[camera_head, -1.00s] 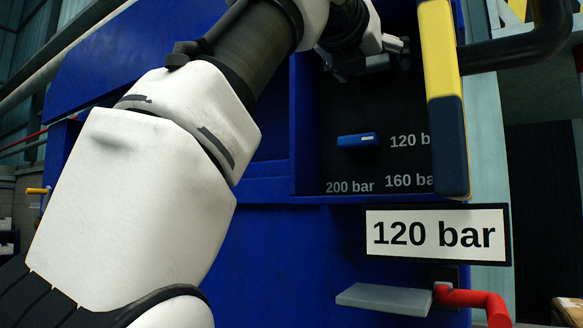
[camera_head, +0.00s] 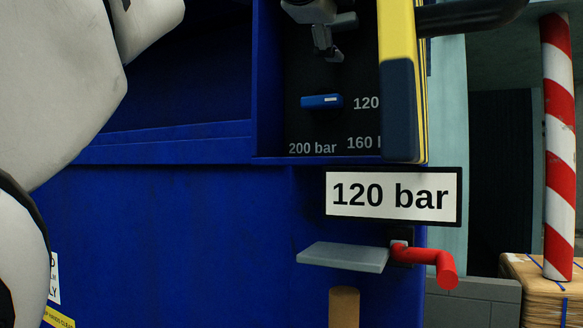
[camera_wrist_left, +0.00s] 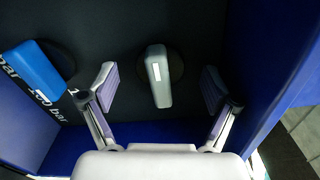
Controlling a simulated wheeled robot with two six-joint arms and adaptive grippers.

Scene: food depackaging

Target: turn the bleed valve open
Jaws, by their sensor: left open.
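A grey knob with a white mark (camera_wrist_left: 158,78) sits on the dark panel in the left wrist view. No label on it shows, so I cannot tell for certain that it is the bleed valve. My left gripper (camera_wrist_left: 160,86) is open with one finger on each side of the knob, apparently not touching it. In the head view my left gripper (camera_head: 327,38) is at the top of the panel recess, partly cut off by the frame edge. A blue knob with a white mark (camera_head: 322,101) is below it, and it also shows in the left wrist view (camera_wrist_left: 36,68).
Blue recess walls flank the gripper. A red-and-white pole (camera_head: 558,150) stands at right.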

